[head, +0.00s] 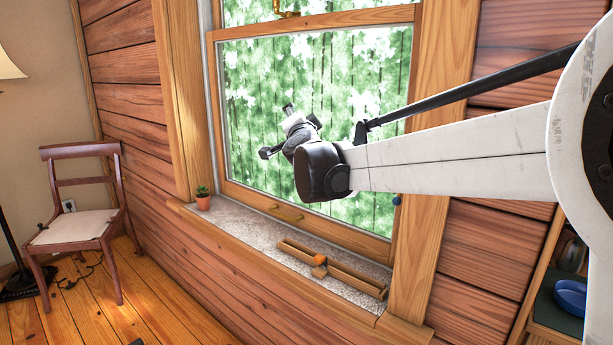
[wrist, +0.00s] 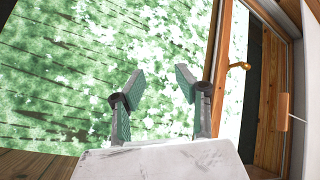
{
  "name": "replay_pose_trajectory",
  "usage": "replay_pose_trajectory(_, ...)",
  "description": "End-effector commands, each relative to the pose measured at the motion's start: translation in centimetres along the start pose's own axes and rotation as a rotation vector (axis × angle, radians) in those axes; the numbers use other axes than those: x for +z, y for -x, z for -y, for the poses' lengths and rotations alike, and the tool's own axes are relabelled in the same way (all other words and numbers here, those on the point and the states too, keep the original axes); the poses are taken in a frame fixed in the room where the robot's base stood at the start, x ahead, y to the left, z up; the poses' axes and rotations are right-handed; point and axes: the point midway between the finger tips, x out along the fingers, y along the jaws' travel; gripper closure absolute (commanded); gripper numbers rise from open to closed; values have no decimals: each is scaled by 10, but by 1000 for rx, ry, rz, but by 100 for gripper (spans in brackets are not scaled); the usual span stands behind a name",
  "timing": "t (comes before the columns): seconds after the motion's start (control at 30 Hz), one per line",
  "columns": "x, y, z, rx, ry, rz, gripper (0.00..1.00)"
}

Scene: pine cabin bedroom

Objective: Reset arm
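My gripper (wrist: 158,84) is open in the wrist view, with its two green-padded fingers apart and nothing between them. Behind the fingers is the window (wrist: 70,70) with bright green foliage. In the head view my arm reaches in from the right, and my gripper (head: 275,128) is in front of the window (head: 260,95), above the sill. Its fingers are small and partly hidden there by the wrist.
A potted plant (head: 203,198) and a wooden rail piece with an orange block (head: 319,260) are on the sill (head: 245,228). A chair (head: 80,225) stands at left. A blue bowl (head: 570,296) is on a shelf at lower right. A brass handle (wrist: 240,66) is on the window frame.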

Motion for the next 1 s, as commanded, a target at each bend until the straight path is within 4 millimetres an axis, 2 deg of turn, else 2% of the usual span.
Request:
replay_pose_trajectory(0.1,-14,36,-2,0,86,83,68)
replay_pose_trajectory(0.27,-21,88,-13,17,204,205,68)
replay_pose_trajectory(0.47,-24,162,-44,71,348,358,68)
replay_pose_trajectory(0.67,-22,246,-88,158,483,512,68)
replay_pose_trajectory(1.0,-15,400,-186,378,675,764,68)
